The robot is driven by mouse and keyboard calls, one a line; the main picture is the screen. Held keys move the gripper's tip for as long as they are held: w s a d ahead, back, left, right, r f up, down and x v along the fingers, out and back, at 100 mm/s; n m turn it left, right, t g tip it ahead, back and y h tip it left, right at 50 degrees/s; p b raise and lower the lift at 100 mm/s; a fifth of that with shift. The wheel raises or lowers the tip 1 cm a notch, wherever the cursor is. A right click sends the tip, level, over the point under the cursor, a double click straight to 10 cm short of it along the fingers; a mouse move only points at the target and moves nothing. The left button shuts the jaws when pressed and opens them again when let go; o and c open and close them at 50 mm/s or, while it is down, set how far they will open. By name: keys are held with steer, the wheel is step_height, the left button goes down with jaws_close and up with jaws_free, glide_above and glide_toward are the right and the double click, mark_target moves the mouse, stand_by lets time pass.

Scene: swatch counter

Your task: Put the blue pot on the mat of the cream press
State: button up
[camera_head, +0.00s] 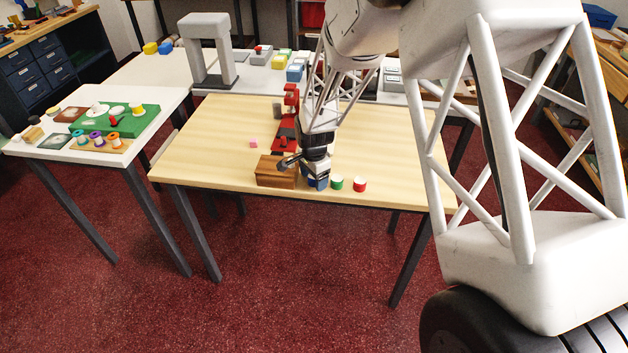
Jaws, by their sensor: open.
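The blue pot (318,184) stands near the front edge of the wooden table, to the right of a brown wooden block. My gripper (309,169) is open and points down right at the blue pot. It hides the pot's upper part, and I cannot tell whether the fingers touch it. A red press-like stand (285,138) stands behind the gripper, with a red upright at its far end.
The brown block (270,174) is close left of the gripper. A green pot (337,183) and a red pot (359,185) stand just right of the blue one. The wooden table's (210,145) left part is clear.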

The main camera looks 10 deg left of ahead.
steer(key=c, duration=1.1)
steer(key=shift+r, duration=0.1)
steer(key=shift+r, duration=0.4)
step_height(320, 180, up, 3)
steer(key=shift+f, duration=0.1)
steer(key=s+d, duration=0.3)
steer(key=s, duration=0.4)
steer(key=s+d+r, duration=0.1)
steer(key=s+d, duration=0.2)
steer(key=s, duration=0.4)
steer(key=shift+s, duration=0.4)
steer(key=shift+d+r, duration=0.1)
